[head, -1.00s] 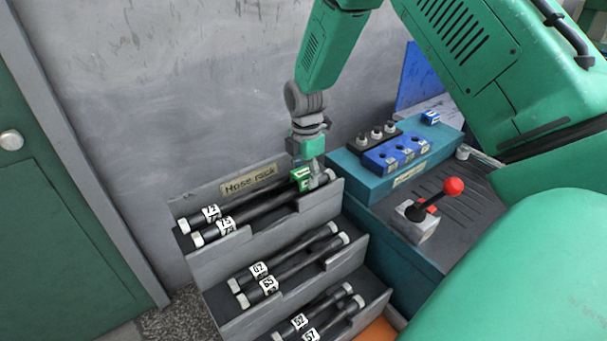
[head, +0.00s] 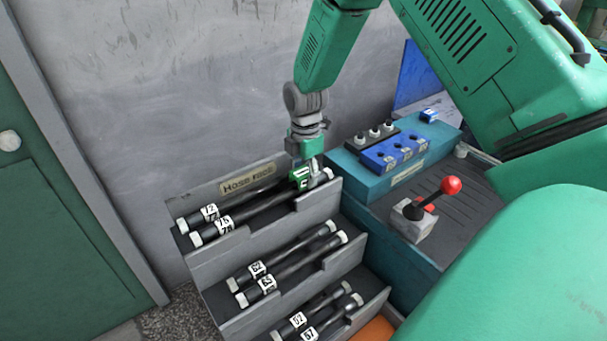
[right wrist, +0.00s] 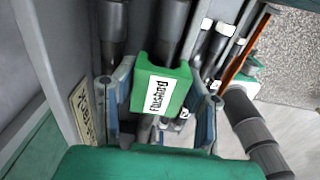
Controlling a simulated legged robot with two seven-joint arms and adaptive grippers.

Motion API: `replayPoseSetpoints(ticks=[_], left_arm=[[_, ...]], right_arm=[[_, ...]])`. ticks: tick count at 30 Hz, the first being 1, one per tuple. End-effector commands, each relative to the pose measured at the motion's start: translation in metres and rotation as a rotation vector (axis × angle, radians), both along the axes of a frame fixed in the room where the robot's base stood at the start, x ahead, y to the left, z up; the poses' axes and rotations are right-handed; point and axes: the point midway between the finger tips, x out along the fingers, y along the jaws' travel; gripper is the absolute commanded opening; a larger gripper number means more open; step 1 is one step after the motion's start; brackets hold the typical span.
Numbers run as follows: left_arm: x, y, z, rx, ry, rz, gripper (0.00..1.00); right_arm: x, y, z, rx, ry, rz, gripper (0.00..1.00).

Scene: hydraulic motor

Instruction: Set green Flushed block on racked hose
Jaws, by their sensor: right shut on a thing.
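The green Flushed block (head: 299,177) is at the right end of the top tier of the hose rack (head: 199,266), at the upper hoses. In the right wrist view the block (right wrist: 161,88) shows its white "Flushed" label, with a dark hose (right wrist: 174,30) running to its far edge. It looks in line with that hose; whether it rests on it I cannot tell. My right gripper (right wrist: 158,105) is shut on the block, a finger at each side. It comes down from above in the head view (head: 303,165). My left gripper is not in view.
Lower rack tiers hold more labelled black hoses (head: 290,262). Right of the rack is a teal bench with a blue socketed block (head: 395,152) and a red-knobbed lever (head: 451,186). A grey wall (head: 180,80) stands close behind the rack.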

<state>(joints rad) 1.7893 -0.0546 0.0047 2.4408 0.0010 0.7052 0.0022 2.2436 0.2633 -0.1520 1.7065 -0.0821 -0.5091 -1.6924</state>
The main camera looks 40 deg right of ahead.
Motion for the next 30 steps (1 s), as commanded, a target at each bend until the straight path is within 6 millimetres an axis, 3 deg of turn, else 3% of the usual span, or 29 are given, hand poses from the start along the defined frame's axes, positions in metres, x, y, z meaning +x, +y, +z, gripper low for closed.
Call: replayPoseSetpoints(ticks=[29, 30], left_arm=[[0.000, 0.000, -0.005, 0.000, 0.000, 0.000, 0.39], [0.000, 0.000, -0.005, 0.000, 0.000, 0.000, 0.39]], right_arm=[[0.000, 0.000, -0.020, 0.001, 0.000, 0.000, 0.19], [0.000, 0.000, -0.019, 0.001, -0.001, 0.000, 0.53]])
